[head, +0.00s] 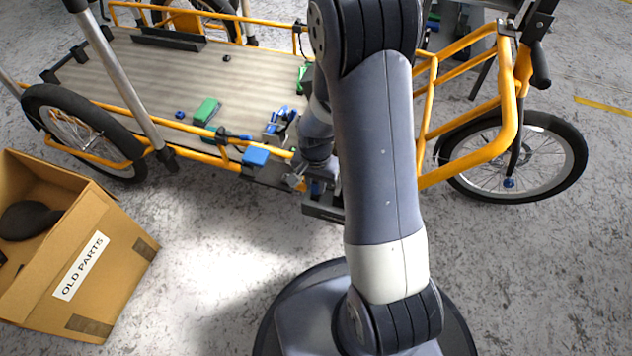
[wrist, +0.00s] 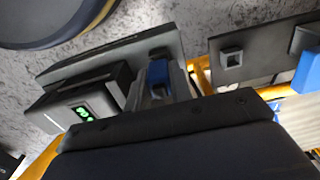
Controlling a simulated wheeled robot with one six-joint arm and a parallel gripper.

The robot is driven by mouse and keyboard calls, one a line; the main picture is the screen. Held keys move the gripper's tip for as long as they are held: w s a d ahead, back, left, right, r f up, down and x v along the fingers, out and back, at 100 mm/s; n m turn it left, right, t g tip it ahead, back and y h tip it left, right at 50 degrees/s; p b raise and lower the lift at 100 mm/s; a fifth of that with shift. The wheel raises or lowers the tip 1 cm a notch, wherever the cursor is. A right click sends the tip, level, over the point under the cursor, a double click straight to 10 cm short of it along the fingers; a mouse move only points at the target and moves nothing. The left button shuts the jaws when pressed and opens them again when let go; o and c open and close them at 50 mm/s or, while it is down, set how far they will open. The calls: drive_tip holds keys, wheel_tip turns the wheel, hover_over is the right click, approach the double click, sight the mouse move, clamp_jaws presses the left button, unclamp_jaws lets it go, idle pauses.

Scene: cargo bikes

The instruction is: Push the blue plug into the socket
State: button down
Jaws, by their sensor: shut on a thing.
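The blue plug (wrist: 158,72) shows in the wrist view just beyond the dark front edge of my gripper (wrist: 160,92). My gripper is shut on it; the jaws themselves are mostly hidden. A dark plate stands close behind the plug. To its right, a small square grey socket-like fitting (wrist: 232,58) stands out from another dark plate (wrist: 268,44); I cannot tell whether it is the plug's socket. In the head view my gripper (head: 303,182) is low beside the bike's near orange rail, partly hidden by my arm. The plug's tip is hidden, so contact is unclear.
A black box with a green display (wrist: 84,112) is left of the plug. A blue block (head: 255,157) sits by the rail (head: 205,132). A green block (head: 206,110) lies on the cargo deck (head: 130,75). An open carton (head: 118,262) stands left; the floor between is clear.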

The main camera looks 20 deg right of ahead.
drive_tip(key=shift+f+b, duration=0.4)
drive_tip(key=shift+f, duration=0.25)
drive_tip(key=c, duration=1.2)
unclamp_jaws()
drive_tip(key=shift+o, duration=0.2)
wheel_tip(320, 180, up, 11)
drive_tip(key=p, duration=0.4)
drive_tip(key=shift+f, duration=0.1)
wheel_tip(320, 180, down, 10)
drive_tip(key=b, duration=0.3)
